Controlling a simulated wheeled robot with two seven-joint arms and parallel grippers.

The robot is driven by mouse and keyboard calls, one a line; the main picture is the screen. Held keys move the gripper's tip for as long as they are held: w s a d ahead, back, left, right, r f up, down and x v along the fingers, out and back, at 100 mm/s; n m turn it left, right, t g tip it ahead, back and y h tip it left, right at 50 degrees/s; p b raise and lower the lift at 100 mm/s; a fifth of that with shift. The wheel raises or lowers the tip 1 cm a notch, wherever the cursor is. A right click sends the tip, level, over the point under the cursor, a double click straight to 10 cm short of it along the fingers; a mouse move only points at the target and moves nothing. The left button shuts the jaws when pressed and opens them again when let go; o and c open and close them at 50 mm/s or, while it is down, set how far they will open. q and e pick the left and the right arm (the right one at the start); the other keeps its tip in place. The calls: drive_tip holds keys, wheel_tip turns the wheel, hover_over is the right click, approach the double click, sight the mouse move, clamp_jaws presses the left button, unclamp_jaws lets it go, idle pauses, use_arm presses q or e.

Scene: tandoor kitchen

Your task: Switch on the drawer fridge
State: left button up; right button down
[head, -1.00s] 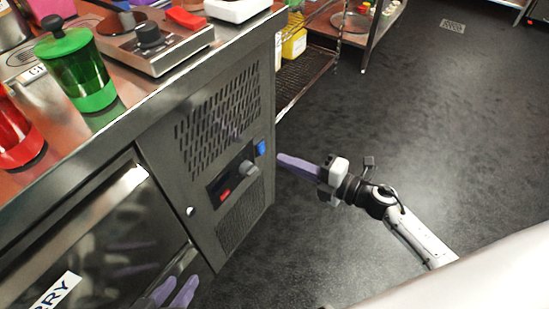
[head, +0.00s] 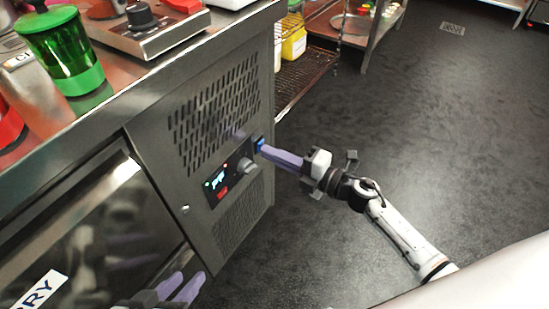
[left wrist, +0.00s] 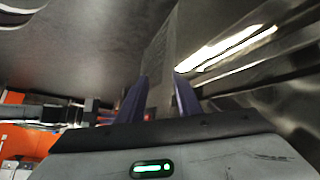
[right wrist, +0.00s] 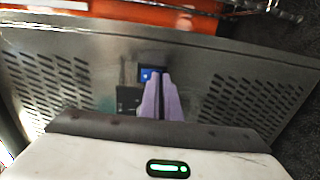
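The drawer fridge (head: 150,145) is a steel unit with a vented panel at its right end. The panel carries a black display (head: 216,182) with lit characters and small coloured lights, a grey knob (head: 246,166) and a blue switch (head: 258,144). My right gripper (head: 264,150) has its purple fingers together, with the tips at the blue switch. The right wrist view shows the blue switch (right wrist: 148,73) just beyond the fingertips, partly covered. My left gripper (head: 188,284) is open and empty, low in front of the drawer front; its spread fingers also show in the left wrist view (left wrist: 160,80).
A green jar (head: 65,50) and a scale-like device (head: 140,28) stand on the steel counter above the fridge. A wire shelf (head: 300,70) with yellow containers stands beyond the fridge. The dark floor (head: 440,130) to the right is clear.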

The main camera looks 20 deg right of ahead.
use_arm(q)
drive_tip(key=shift+s+a+f+p, duration=0.15)
drive_tip(key=shift+s+f+p, duration=0.1)
drive_tip(key=shift+s+p, duration=0.4)
use_arm(e)
drive_tip(key=f+v, duration=0.2)
drive_tip(key=v, duration=1.1)
drive_tip(key=shift+s+d+f, duration=0.25)
drive_tip(key=shift+s+d, duration=0.05)
drive_tip(key=shift+s, duration=0.05)
